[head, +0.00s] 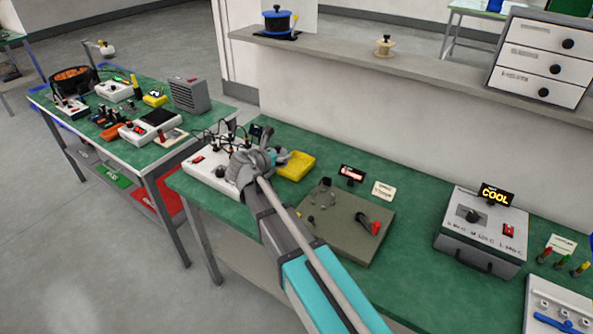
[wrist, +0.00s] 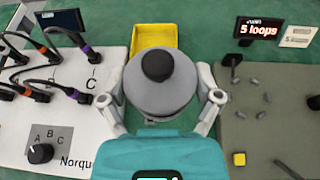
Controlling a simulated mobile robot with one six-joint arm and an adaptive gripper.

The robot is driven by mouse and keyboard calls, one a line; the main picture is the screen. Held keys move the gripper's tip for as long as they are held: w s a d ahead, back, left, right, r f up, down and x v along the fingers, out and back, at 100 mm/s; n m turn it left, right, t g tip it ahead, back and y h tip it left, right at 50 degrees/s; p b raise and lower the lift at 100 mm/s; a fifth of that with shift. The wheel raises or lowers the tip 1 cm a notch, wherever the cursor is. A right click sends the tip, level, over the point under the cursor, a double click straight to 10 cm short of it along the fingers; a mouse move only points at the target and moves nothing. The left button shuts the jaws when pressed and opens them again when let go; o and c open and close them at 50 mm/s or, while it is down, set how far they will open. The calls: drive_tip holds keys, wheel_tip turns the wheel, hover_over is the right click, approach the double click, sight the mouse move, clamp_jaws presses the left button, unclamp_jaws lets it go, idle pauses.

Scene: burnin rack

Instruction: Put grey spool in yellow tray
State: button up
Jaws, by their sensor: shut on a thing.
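The grey spool (wrist: 163,88) with a black knob on top sits between the two fingers of my gripper (wrist: 162,112) in the wrist view, with a finger against each side. The yellow tray (wrist: 147,36) lies just beyond the spool on the green bench, partly covered by it. In the head view the yellow tray (head: 296,166) is right beside my gripper (head: 262,160), at its far right side. The spool is hard to make out there behind my wrist. I cannot tell how high it is above the bench.
A white box with cables and a knob (wrist: 45,140) stands left of my gripper. A grey-brown board with small parts (head: 340,222) is on the right. The "COOL" box (head: 484,233) is farther right. A shelf (head: 345,55) runs behind, holding a blue spool (head: 277,22).

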drive_tip(key=a+f+b+x, duration=0.1)
drive_tip(key=b+x, duration=0.3)
drive_tip(key=x, duration=0.6)
drive_tip(key=b, duration=0.5)
hover_over(296, 168)
drive_tip(key=f, duration=0.4)
drive_tip(key=shift+s+a+f, duration=0.15)
drive_tip(key=shift+s+a, duration=0.05)
drive_tip(key=shift+s, duration=0.15)
drive_tip(key=shift+f, duration=0.1)
drive_tip(key=shift+w+d+f+b, duration=0.1)
drive_tip(key=shift+w+f+b, duration=0.25)
drive_tip(key=shift+f+b, duration=1.55)
drive_tip(key=shift+b, duration=0.15)
drive_tip(key=shift+d+f, duration=0.1)
drive_tip(key=shift+f, duration=0.05)
